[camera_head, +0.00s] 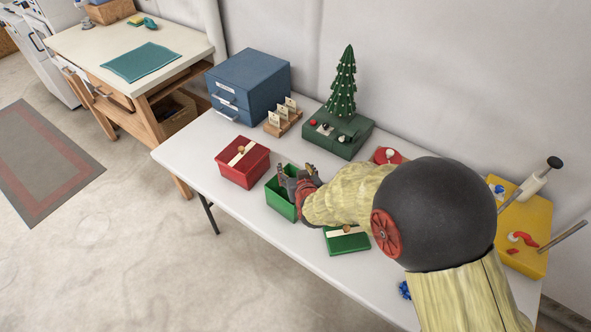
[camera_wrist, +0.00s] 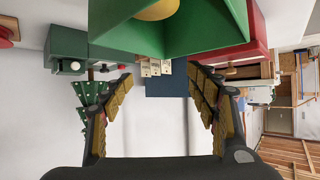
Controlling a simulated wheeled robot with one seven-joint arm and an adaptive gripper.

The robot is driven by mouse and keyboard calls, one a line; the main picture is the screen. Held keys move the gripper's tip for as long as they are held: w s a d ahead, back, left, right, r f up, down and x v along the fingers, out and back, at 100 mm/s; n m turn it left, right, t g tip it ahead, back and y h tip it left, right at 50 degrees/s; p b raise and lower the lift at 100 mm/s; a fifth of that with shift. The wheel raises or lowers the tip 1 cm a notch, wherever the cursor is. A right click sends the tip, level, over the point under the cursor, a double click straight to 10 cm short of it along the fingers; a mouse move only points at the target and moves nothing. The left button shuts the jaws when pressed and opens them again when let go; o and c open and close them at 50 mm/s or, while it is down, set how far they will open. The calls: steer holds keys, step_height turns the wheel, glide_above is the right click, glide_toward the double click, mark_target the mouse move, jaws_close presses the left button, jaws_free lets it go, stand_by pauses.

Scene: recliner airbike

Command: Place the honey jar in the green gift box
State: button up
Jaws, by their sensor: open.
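The open green gift box (camera_head: 275,200) stands on the white table, beside the red box. In the wrist view its green walls (camera_wrist: 215,25) fill the top edge. A golden, rounded thing with a pale edge (camera_wrist: 157,9) shows inside the box, cut off by the frame; it looks like the honey jar, but I cannot tell for sure. My gripper (camera_head: 291,180) is over the green box in the head view, partly hiding its opening. In the wrist view my gripper (camera_wrist: 160,78) has its fingers spread wide with nothing between them.
A red box (camera_head: 238,171) with a cream ribbon stands left of the green box. A green lid (camera_head: 347,243) lies near the front edge. A blue drawer cabinet (camera_head: 250,85), a card rack (camera_head: 283,119) and a small tree (camera_head: 343,88) on a green base stand behind.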

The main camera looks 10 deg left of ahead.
steer(key=p+v, duration=0.3)
steer(key=v, duration=0.9)
steer(key=shift+r+p, duration=0.3)
steer(key=shift+r, duration=0.25)
steer(key=s+d+r+m+g+h, duration=0.2)
steer(key=d+r, duration=1.1)
steer(key=s+d+r+m+g+h, duration=0.1)
steer(key=s+d+r, duration=0.2)
steer(key=s+d, duration=0.5)
steer(key=s+d+r+m+g+h, duration=0.1)
steer(key=s+d+r, duration=0.3)
steer(key=s+d, duration=0.4)
steer(key=s+g+h, duration=0.1)
steer(key=s, duration=0.2)
steer(key=shift+m, duration=0.4)
